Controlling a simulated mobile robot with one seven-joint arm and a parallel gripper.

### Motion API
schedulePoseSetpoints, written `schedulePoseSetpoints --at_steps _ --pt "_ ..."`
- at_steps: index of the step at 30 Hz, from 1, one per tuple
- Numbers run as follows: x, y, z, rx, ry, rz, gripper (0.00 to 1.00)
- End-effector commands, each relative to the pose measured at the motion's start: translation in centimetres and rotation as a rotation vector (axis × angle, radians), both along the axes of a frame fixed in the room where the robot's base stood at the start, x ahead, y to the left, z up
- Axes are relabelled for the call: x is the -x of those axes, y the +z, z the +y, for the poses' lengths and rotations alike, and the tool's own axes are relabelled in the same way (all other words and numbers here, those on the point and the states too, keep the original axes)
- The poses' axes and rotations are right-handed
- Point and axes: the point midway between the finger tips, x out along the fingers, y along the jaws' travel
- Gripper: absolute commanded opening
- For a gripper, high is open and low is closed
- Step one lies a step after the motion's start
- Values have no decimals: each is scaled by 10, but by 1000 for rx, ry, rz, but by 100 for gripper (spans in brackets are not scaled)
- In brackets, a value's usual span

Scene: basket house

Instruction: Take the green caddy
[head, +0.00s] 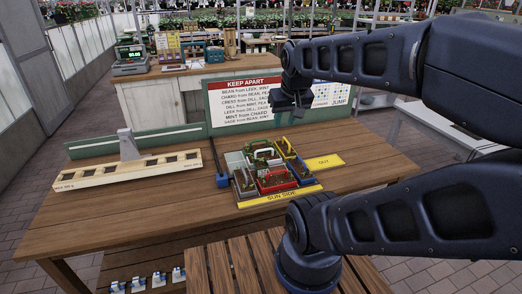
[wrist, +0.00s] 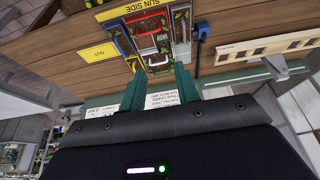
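Several small planted caddies stand packed together on the table. One near the back middle, with a pale handle, looks like the green caddy (head: 262,146), though its walls are small and partly hidden by leaves. In front of it is a red caddy (head: 278,186). Grey caddies (head: 235,160) stand on the left, a yellow one (head: 284,148) at the back right and a blue one (head: 303,172) on the right. My gripper (head: 291,113) is in the air above and behind the group. In the wrist view its fingers (wrist: 160,82) are apart with nothing held between them.
Yellow SUN SIDE (head: 280,196) and OUT (head: 324,162) strips border the group. A slotted pale rack (head: 130,170) lies at left, and a blue-based post (head: 223,181) stands beside the caddies. A KEEP APART sign (head: 255,100) rises behind. The table's front left is clear.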

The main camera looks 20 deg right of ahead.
Motion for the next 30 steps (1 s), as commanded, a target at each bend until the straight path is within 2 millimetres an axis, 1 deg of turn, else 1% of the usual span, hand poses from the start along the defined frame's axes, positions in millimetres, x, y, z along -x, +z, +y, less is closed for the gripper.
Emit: schedulePoseSetpoints --at_steps 2,8,9,17,20,23,26,30 --pt "0 0 0 0 0 0 32" --pt "0 0 0 0 0 0 69" --pt "0 0 0 0 0 0 73" --pt "0 0 0 -1 -2 0 73" --pt "-6 1 -1 -5 -20 7 73" --pt "-19 3 -2 -16 -67 23 73" --pt "-40 4 -5 -29 -141 46 73" --pt "-73 2 -9 -49 -259 76 73"
